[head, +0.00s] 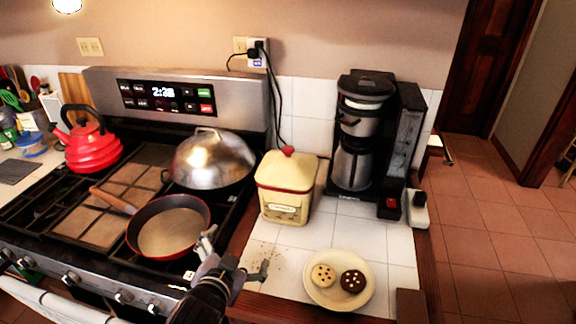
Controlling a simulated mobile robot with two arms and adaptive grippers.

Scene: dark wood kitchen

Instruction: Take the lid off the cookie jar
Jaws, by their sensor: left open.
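The cookie jar (284,204) is a cream, square-sided jar with a label on its front, standing on the white tiled counter right of the stove. Its pale yellow lid (287,173) with a red knob (287,150) sits on top of it. My left gripper (237,257) is open and empty, in front of the jar and lower in the picture, near the counter's left edge. It is apart from the jar and lid. My right gripper does not show.
A plate (326,299) with two cookies lies in front of the jar. A black coffee maker (365,140) stands behind right. On the stove are a red skillet (168,228), a domed wok (212,160) and a red kettle (91,146). Tiles between jar and plate are clear.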

